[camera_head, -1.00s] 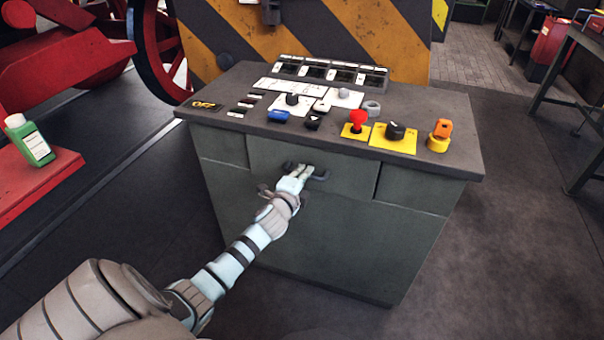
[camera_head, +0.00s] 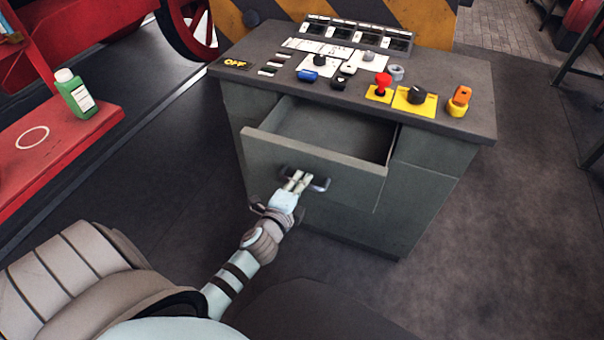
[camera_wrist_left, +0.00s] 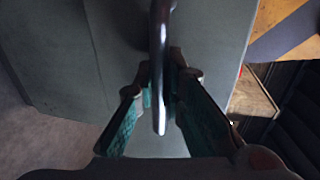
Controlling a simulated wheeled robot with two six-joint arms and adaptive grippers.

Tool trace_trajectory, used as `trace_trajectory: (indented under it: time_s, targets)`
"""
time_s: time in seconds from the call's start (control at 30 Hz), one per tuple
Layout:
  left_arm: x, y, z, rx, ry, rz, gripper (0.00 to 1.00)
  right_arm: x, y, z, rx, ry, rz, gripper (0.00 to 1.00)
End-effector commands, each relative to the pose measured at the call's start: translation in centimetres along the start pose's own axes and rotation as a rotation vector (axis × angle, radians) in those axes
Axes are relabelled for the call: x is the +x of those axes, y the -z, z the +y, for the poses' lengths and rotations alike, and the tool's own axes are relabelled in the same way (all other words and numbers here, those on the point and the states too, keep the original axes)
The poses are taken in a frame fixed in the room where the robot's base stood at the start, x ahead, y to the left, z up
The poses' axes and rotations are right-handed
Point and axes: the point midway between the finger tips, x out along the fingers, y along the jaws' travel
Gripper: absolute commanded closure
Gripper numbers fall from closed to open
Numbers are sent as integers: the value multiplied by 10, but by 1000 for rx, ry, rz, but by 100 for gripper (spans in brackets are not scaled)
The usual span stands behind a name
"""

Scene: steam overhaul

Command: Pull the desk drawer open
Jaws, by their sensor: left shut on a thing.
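The desk drawer (camera_head: 333,165) is a grey-green box pulled well out of the grey desk (camera_head: 420,190). Its inside shows and the visible part looks empty. A dark bar handle (camera_head: 320,184) sits on the drawer front. My left gripper (camera_head: 300,179) is shut on this handle from the front. In the left wrist view the handle (camera_wrist_left: 160,60) runs between the two fingers of the left gripper (camera_wrist_left: 160,98). My right gripper is in neither view.
The desk top holds a red button (camera_head: 382,82), a black knob (camera_head: 416,95), an orange switch (camera_head: 460,97) and several other controls. A green bottle (camera_head: 75,95) stands on a red ledge (camera_head: 60,135) at left. The floor (camera_head: 520,230) at right is clear.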

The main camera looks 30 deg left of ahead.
Motion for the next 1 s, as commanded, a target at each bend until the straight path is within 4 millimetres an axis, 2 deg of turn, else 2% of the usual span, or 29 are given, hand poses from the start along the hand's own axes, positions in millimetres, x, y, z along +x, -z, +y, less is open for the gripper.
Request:
trace_trajectory:
  time_s: [0.43, 0.47, 0.57, 0.87, 1.0]
  targets:
    - [-2, 1, 0, 2, 1, 0, 100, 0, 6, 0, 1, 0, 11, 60]
    - [-2, 1, 0, 2, 1, 0, 85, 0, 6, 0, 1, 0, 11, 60]
    - [-2, 1, 0, 2, 1, 1, 69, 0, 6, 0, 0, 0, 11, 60]
    - [-4, 1, 0, 2, 1, 0, 69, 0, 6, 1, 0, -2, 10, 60]
    - [-20, 0, 2, 2, -1, 0, 69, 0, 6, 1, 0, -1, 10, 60]
